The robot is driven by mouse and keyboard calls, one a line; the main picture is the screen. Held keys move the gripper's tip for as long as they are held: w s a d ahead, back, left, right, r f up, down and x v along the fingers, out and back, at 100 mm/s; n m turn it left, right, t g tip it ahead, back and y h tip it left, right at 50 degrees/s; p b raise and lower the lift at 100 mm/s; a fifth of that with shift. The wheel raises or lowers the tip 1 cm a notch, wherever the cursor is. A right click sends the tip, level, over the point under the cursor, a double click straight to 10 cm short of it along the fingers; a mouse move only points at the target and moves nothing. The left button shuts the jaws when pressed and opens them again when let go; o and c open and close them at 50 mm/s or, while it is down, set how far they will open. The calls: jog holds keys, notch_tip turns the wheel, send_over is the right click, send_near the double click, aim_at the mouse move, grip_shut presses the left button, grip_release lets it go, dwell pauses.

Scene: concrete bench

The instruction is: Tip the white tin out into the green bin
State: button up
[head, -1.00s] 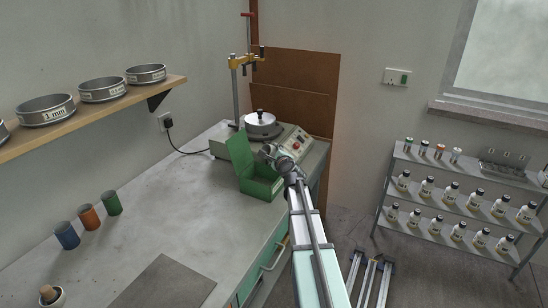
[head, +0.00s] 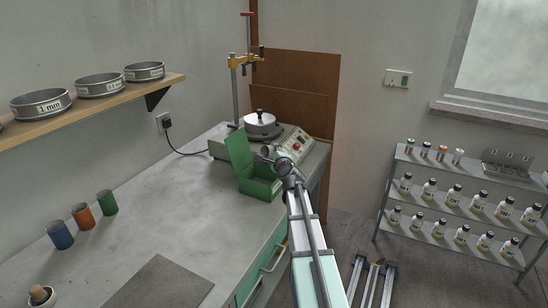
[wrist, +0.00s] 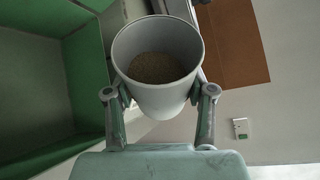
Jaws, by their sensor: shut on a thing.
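The white tin (wrist: 160,98) is between the fingers of my gripper (wrist: 160,93), which is shut on it. In the wrist view I look into its open mouth and see brownish granular material (wrist: 158,68) inside. The green bin (wrist: 88,70) fills the left of the wrist view, with the tin to its right. In the head view the green bin (head: 262,188) stands open on the bench near its right edge, its lid raised. My gripper (head: 270,153) is at the bin's upper right there; the tin is too small and covered to make out clearly.
A grey machine with a silver lidded pot (head: 260,124) and a clamp stand (head: 238,88) stand behind the bin. Blue (head: 60,235), orange (head: 83,216) and green (head: 107,202) cups stand at the left. The middle of the bench (head: 175,215) is clear.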

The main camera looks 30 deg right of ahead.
jog(key=shift+a+f+n+t+h+b, duration=0.25)
jog(key=shift+n+b, duration=0.6)
jog(key=shift+b, duration=1.95)
jog(key=shift+f+n+t+h+b, duration=0.35)
jog(key=shift+n+b, duration=0.5)
jog(key=shift+b, duration=1.95)
jog(key=shift+s+a+r+n+t+b, duration=0.2)
jog(key=shift+n+b, duration=0.45)
jog(key=shift+b, duration=1.45)
jog(key=shift+w+a+r+n+t+b, duration=0.15)
jog(key=shift+n+t+b, duration=0.35)
jog(key=shift+b, duration=1.65)
jog(key=shift+s+a+r+n+t+b, duration=0.15)
jog(key=shift+n+b, duration=0.6)
jog(key=shift+b, duration=1.35)
jog(key=shift+a+r+n+t+b, duration=0.25)
jog(key=shift+n+b, duration=0.35)
jog(key=shift+b, duration=1.4)
jog(key=shift+a+r+n+t+b, duration=0.1)
jog(key=shift+a+n+t+b, duration=0.35)
jog(key=shift+b, duration=1.5)
jog(key=shift+d+r+n+y+b, duration=0.15)
jog(key=shift+n+y+b, duration=0.2)
jog(key=shift+y+b, duration=0.05)
